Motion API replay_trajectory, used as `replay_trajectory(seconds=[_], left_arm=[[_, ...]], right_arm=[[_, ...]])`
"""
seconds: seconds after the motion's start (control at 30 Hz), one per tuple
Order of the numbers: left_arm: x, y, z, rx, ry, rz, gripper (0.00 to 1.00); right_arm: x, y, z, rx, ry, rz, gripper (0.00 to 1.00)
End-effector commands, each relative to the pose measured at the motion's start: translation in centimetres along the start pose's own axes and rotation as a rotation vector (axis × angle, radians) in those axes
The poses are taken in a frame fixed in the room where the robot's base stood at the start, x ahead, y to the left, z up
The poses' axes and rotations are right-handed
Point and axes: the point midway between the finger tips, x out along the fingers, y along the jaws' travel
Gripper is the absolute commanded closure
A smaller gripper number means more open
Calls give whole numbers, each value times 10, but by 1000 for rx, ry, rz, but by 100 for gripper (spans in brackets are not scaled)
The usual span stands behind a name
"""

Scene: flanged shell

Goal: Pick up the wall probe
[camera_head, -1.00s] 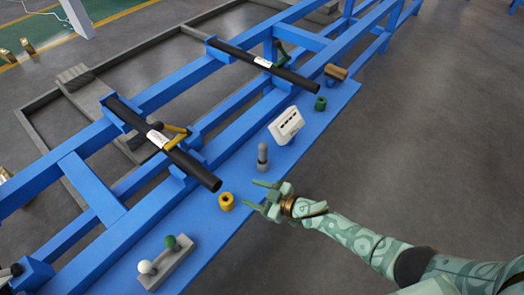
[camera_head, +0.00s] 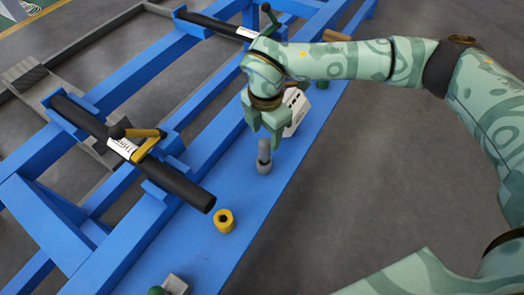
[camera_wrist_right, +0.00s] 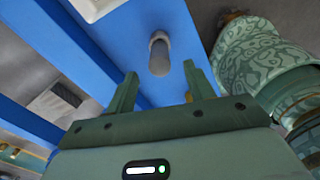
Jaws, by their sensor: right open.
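The wall probe appears to be the small grey rounded cylinder (camera_head: 264,160) standing upright on the blue bench shelf (camera_head: 195,245). It also shows in the right wrist view (camera_wrist_right: 159,55), straight ahead of the fingers. My right gripper (camera_head: 264,138) is just above the probe, fingers pointing down. In the right wrist view my right gripper (camera_wrist_right: 161,73) is open and empty, with the probe lined up between and beyond the two fingertips. I cannot tell the exact remaining distance. My left gripper does not show.
A white slotted box (camera_head: 297,110) stands close behind the gripper, partly hidden by it. A yellow ring (camera_head: 223,221) sits nearer on the shelf. A black tube (camera_head: 180,185) with a yellow-handled clamp (camera_head: 147,145) lies to the left. Open floor is at right.

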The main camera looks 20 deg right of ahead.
Motion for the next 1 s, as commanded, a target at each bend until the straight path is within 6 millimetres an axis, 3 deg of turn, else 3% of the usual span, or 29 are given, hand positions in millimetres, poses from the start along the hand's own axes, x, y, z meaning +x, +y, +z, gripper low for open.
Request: replay_trajectory(seconds=[0.03, 0.3, 0.5, 0.63, 0.9, 1.0], left_arm=[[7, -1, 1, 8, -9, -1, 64], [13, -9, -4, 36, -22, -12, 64], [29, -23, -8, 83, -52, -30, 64], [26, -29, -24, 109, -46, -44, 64], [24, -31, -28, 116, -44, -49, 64], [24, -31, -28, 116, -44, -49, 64]], right_arm=[[18, 0, 0, 0, 3, -6, 47], [42, 0, 0, -1, 3, -1, 47], [80, 1, -1, -2, 5, -7, 47], [89, 1, -1, 0, 3, -3, 47], [87, 2, -1, -1, 2, 2, 47], [87, 2, -1, -1, 2, 2, 75]])
